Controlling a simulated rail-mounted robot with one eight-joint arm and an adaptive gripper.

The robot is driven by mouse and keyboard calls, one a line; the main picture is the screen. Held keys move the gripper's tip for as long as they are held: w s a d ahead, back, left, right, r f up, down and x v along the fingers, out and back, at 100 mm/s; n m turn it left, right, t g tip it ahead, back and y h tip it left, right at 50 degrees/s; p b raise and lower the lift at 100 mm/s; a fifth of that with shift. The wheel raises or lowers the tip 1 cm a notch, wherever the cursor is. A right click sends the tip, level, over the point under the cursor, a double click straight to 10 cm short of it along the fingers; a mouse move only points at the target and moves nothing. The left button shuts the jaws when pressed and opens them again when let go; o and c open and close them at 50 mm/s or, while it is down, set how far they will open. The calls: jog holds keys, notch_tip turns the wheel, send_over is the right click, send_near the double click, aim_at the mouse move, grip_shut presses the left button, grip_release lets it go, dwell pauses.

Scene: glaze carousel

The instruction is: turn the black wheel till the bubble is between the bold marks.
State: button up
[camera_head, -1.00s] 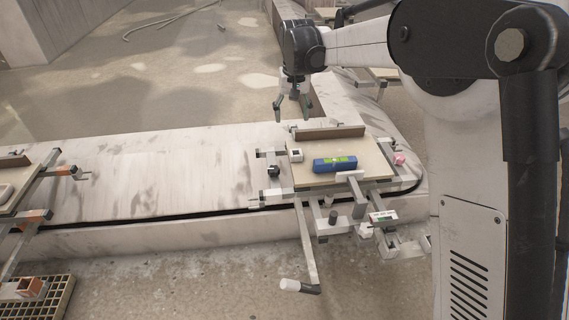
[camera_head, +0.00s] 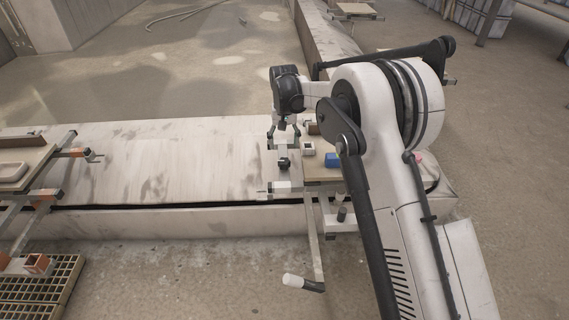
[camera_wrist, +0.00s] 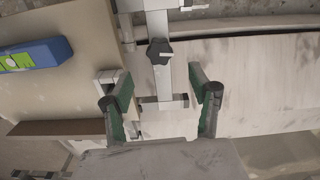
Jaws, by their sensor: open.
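The black wheel (camera_head: 284,163), a small lobed knob, sits on a grey metal bracket at the board's left side. In the wrist view the wheel (camera_wrist: 159,51) lies ahead of the fingertips, roughly centred between them. My gripper (camera_head: 281,131) is above and behind the wheel in the head view. In the wrist view my gripper (camera_wrist: 155,82) is open and empty, apart from the wheel. The blue level (camera_head: 331,160) lies on the board, partly hidden by my arm. Its green vial shows at the left edge of the wrist view (camera_wrist: 18,61), but I cannot make out bubble or marks.
A white hollow block (camera_head: 308,148) stands on the tan board (camera_wrist: 82,92), close to the left finger in the wrist view. A white-ended lever (camera_head: 303,283) sticks out in front. Another board station (camera_head: 27,164) is at left. The pale carousel top (camera_head: 165,160) between is clear.

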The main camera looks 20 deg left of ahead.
aim_at(284, 160)
notch_tip(284, 160, down, 9)
jog(key=shift+f+b, duration=0.15)
jog(key=shift+b, duration=1)
jog(key=c, duration=1.1)
jog(key=shift+c, duration=0.2)
jog(key=shift+m, duration=0.3)
jog(key=m, duration=0.3)
jog(key=shift+m+p, duration=0.35)
jog(key=shift+m, duration=1.55)
